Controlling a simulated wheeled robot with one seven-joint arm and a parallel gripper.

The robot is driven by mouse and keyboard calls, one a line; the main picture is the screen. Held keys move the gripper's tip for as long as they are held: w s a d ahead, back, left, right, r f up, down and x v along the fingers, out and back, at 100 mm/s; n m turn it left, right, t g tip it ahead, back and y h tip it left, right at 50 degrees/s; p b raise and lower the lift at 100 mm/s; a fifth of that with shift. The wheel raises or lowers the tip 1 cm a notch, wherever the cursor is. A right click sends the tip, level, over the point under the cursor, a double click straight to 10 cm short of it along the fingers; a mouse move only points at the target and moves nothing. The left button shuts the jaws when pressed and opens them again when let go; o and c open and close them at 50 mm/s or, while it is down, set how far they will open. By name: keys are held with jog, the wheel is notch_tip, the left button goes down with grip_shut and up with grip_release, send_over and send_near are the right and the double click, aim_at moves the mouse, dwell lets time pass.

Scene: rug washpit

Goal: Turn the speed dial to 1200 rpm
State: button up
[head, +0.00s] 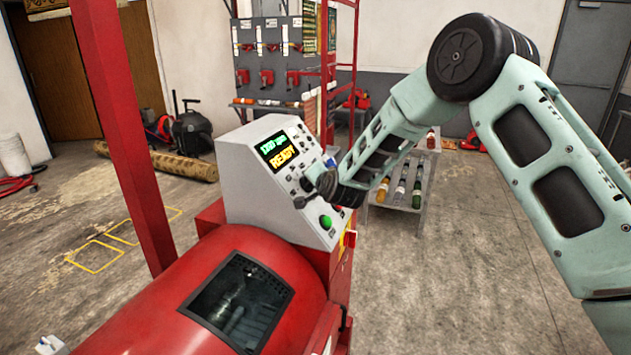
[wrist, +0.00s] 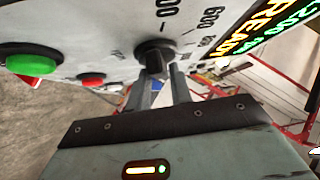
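The speed dial is a black knob (wrist: 155,54) on the pale control panel, with printed numbers around it, 600 among them. My gripper (wrist: 162,80) is at the dial in the wrist view, its two fingers a little apart and their tips close to the knob. I cannot tell whether they press on it. The display (head: 279,150) is lit and shows READY; it also shows in the wrist view (wrist: 262,30), where the line above READY seems to read 1200 rpm. In the head view my gripper's end hides the dial.
A green button (wrist: 33,63) and red buttons sit beside the dial on the panel. The red machine drum (head: 150,285) fills the lower left, a red post (head: 118,130) rises beside it. A grey rack with bottles (head: 405,190) stands behind my arm. The floor at right is clear.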

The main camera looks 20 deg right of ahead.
jog(key=shift+o, duration=0.9)
jog(key=a+b+v, duration=0.1)
jog(key=b+v, duration=0.3)
jog(key=v, duration=1.3)
jog(key=shift+s+d+b, duration=0.2)
jog(key=shift+d+b, duration=0.15)
jog(key=shift+d, duration=0.15)
jog(key=shift+r, duration=0.1)
jog(key=s+a+f+n+g+y, duration=0.2)
jog(key=s+a+n+g, duration=0.3)
jog(key=s, duration=0.3)
jog(key=s+a+f+n+g+y, duration=0.1)
jog(key=s+a+f+n+g, duration=0.15)
jog(key=s+a+n, duration=0.5)
jog(key=s+d+n+g+h, duration=0.1)
jog(key=s+d+n+g, duration=0.1)
jog(key=s, duration=0.8)
jog(key=s+d+f+n+g+h, duration=0.1)
jog(key=s+d+n+g+h, duration=0.1)
jog(key=s, duration=0.9)
jog(key=shift+d+f+n+g, duration=0.3)
jog(key=shift+d+n+g, duration=0.45)
jog(key=shift+g, duration=0.5)
